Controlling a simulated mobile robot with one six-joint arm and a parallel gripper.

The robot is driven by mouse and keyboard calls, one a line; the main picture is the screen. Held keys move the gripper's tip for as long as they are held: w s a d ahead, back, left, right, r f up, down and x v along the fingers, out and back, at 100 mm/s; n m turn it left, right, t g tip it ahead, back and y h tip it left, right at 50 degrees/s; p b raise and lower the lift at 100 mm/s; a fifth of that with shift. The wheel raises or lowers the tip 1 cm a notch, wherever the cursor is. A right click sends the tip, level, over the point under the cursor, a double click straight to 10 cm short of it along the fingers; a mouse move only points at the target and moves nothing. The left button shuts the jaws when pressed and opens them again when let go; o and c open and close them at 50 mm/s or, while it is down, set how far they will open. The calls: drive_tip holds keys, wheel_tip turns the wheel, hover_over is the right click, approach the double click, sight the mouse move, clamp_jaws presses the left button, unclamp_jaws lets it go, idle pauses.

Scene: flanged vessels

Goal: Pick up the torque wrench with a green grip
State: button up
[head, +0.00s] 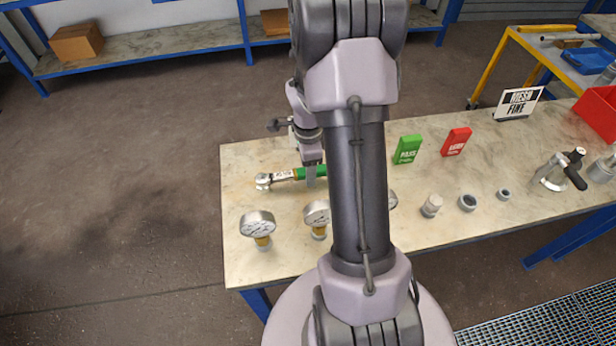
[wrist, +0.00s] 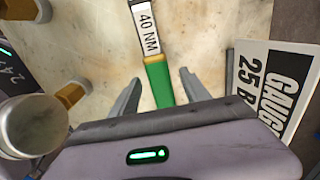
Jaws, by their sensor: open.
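The torque wrench (head: 283,176) lies on the table near its left end, with its ratchet head to the left and its green grip (head: 305,173) to the right. My arm hides the far end of the grip in the head view. In the wrist view the green grip (wrist: 159,83) and the shaft marked "40 NM" (wrist: 147,32) show. My gripper (wrist: 157,80) is open, with one finger on each side of the green grip and a gap to both. In the head view my gripper (head: 312,178) is over the grip.
Pressure gauges (head: 257,225) (head: 317,214) stand in front of the wrench. A sign reading "25 B" (wrist: 275,85) is close to the right finger. A green block (head: 407,149), a red block (head: 455,141) and small fittings (head: 467,202) are right of my arm. The table's left end (head: 238,180) is bare.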

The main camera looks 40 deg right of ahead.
drive_tip(key=shift+f, duration=0.55)
drive_tip(key=shift+r, duration=0.15)
drive_tip(key=shift+c, duration=0.6)
clamp_jaws()
